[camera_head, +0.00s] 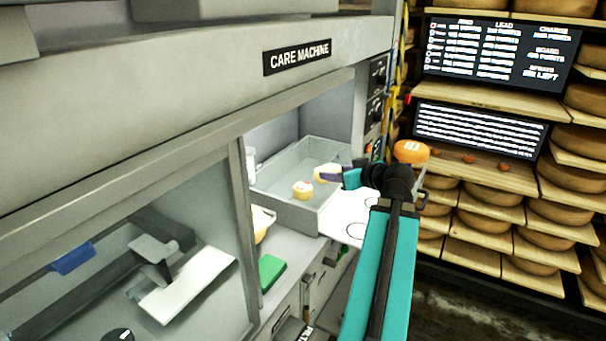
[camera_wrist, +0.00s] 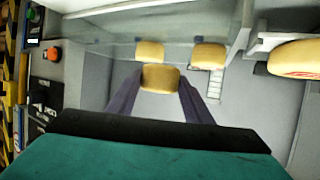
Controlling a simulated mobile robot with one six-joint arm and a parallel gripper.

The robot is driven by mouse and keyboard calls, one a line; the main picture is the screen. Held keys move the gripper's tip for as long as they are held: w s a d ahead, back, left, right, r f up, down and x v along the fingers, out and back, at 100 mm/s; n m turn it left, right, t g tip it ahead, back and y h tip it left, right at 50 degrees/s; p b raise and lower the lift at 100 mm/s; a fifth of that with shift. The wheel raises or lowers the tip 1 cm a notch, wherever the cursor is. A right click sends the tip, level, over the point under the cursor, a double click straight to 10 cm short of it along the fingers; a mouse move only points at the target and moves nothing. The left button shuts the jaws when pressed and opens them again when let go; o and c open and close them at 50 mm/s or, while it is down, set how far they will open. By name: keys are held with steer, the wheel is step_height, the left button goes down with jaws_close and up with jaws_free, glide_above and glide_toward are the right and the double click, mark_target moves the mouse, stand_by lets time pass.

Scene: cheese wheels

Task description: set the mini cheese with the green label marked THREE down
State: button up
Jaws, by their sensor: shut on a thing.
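A small pale-yellow cheese (camera_head: 322,174) is between my gripper's fingertips, above the grey open-topped bin (camera_head: 282,205) in the care machine. In the wrist view the held cheese (camera_wrist: 160,78) sits between the two dark fingers of my gripper (camera_wrist: 160,88), which is shut on it. No green label or word THREE is readable on it. A second small cheese (camera_head: 303,190) is in the bin, just left of the held one. The wrist view shows two more cheese shapes beyond the fingers, a left one (camera_wrist: 150,50) and a right one (camera_wrist: 208,56); one may be a reflection.
A larger cheese with a red mark (camera_wrist: 300,60) shows at the wrist view's right edge. A white board with circles (camera_head: 345,218) lies beside the bin. A green block (camera_head: 271,272) is on the counter. An orange cheese (camera_head: 410,151) shows beyond my arm.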

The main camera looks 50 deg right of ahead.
steer(key=p, duration=0.6)
glide_above(312, 173)
steer(key=s, duration=0.1)
steer(key=shift+s+a+f, duration=0.1)
steer(key=shift+s+f, duration=0.05)
steer(key=shift+f, duration=0.35)
steer(key=shift+w+d+f, duration=0.2)
steer(key=shift+w, duration=0.45)
steer(key=shift+f, duration=0.1)
steer(key=shift+f+p, duration=1.1)
steer(key=shift+f, duration=0.6)
steer(key=shift+f+b, duration=0.2)
steer(key=shift+b, duration=0.15)
steer(key=o, duration=1.2)
